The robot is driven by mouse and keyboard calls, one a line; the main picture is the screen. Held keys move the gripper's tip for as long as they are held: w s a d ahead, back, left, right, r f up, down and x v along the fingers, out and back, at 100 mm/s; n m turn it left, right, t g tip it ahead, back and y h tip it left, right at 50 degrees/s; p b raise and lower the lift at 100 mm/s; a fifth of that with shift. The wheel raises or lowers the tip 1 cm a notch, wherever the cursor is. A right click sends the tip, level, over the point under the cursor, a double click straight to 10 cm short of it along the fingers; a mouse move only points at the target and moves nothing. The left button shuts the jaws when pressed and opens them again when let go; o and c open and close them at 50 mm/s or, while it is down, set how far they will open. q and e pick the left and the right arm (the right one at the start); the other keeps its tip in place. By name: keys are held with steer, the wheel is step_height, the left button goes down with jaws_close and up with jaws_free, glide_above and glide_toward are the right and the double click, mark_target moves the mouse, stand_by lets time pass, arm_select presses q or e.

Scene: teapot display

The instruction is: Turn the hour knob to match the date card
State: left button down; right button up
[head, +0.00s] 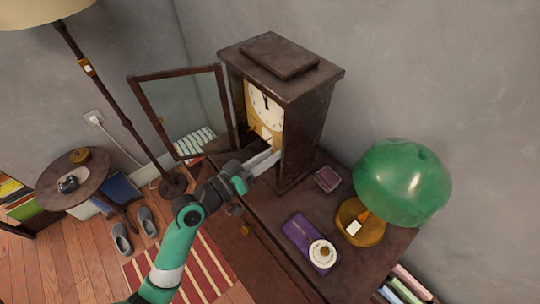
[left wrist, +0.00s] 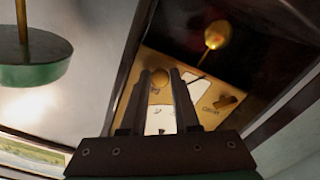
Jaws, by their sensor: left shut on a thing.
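A dark wooden clock (head: 307,115) stands on the cabinet with its glass door (head: 180,105) swung open to the left. Its pale dial (head: 266,108) shows dark hands, partly cut off by the case. My left gripper (head: 268,160) reaches into the clock below the dial. In the left wrist view, my left gripper (left wrist: 160,84) is shut on a round brass knob (left wrist: 160,79) on a brass panel (left wrist: 192,93). A second, darker knob (left wrist: 226,103) sits beside it. A white patch (left wrist: 160,120) shows between the fingers; I cannot tell whether it is the date card.
A brass pendulum bob (left wrist: 215,36) hangs near the panel. On the cabinet are a green lamp shade (head: 405,182), a brass dish (head: 372,234), a purple book (head: 300,232) with a cup (head: 322,253) and a small box (head: 327,179). A round table (head: 75,190) stands left.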

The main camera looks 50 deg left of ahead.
arm_select(q)
steer(key=c, duration=0.6)
jaws_free()
steer(key=shift+c, duration=0.2)
steer(key=shift+s, duration=0.1)
steer(key=s+b, duration=0.1)
steer(key=s, duration=1)
steer(key=shift+s+a, duration=0.2)
steer(key=shift+a, duration=0.1)
